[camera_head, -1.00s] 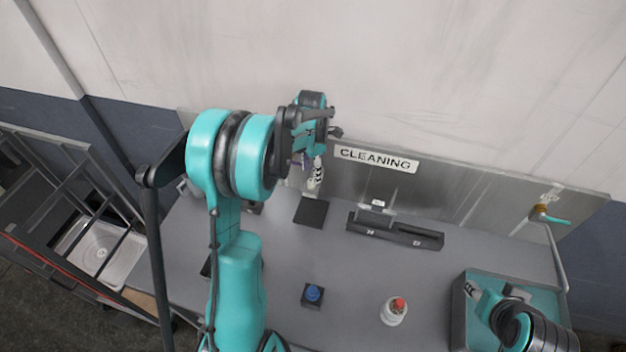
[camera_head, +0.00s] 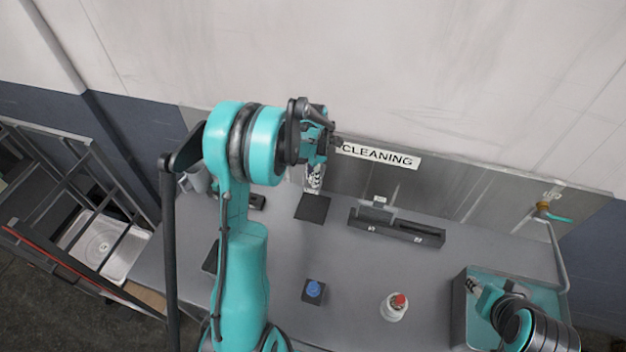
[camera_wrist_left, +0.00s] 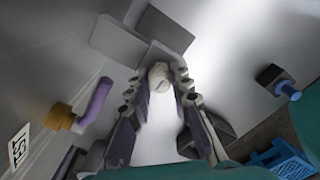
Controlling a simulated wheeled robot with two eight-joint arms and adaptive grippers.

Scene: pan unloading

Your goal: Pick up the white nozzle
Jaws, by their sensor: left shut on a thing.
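The white nozzle (camera_wrist_left: 158,76) shows in the left wrist view as a pale, rounded piece between the fingertips. My left gripper (camera_wrist_left: 160,84) is shut on it, with a finger on each side. In the head view my left gripper (camera_head: 316,160) is above the back of the table, by the metal back panel, left of the CLEANING sign. The nozzle cannot be made out clearly there; a pale patterned shape below the gripper may be part of it or a reflection. My right gripper (camera_head: 476,289) is at the lower right over a teal-lined tray, its jaws unclear.
The grey table (camera_head: 360,270) holds a blue button (camera_head: 313,289), a white bottle with a red cap (camera_head: 394,306), a dark slotted holder (camera_head: 396,226) and a dark square pad (camera_head: 312,208). The tray (camera_head: 461,315) stands at right. The table's middle front is mostly clear.

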